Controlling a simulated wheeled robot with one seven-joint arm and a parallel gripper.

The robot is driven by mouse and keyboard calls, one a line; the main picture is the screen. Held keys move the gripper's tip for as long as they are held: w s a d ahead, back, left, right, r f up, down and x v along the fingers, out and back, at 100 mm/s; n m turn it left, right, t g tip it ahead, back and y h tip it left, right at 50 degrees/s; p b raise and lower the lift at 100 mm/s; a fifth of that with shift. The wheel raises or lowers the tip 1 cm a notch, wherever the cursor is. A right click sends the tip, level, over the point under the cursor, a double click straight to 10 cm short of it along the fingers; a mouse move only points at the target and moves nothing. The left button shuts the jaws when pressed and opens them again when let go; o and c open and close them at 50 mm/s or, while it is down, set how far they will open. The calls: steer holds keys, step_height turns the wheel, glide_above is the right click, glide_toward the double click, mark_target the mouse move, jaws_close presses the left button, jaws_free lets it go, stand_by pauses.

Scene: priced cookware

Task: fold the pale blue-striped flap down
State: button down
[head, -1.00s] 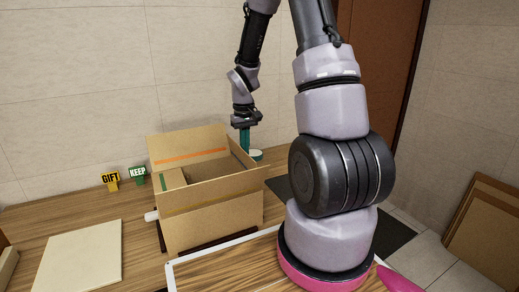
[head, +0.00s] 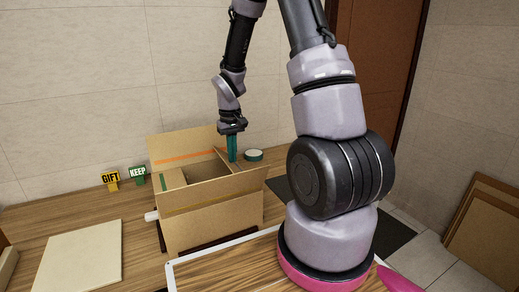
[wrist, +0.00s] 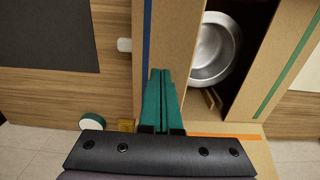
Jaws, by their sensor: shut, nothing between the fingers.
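The open cardboard box (head: 215,225) stands on the wooden table. A metal pot (wrist: 215,48) sits inside the box.
The orange-striped flap (head: 185,143) stands up at the back. The green-striped flap (head: 172,180) is at the left. GIFT (head: 111,178) and KEEP (head: 138,173) signs stand left. A pale board (head: 80,258) lies front left.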

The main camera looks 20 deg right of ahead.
mark_target(226, 160)
steer(key=shift+a+f, duration=0.1)
steer(key=shift+a, duration=0.2)
steer(key=shift+a+f, duration=0.9)
steer(key=shift+f, duration=0.2)
steer(key=shift+a+f, duration=0.3)
steer(key=shift+f, duration=0.3)
steer(key=shift+a+f, duration=0.3)
steer(key=shift+f, duration=0.25)
steer(key=shift+s, duration=0.1)
step_height(226, 160, up, 7)
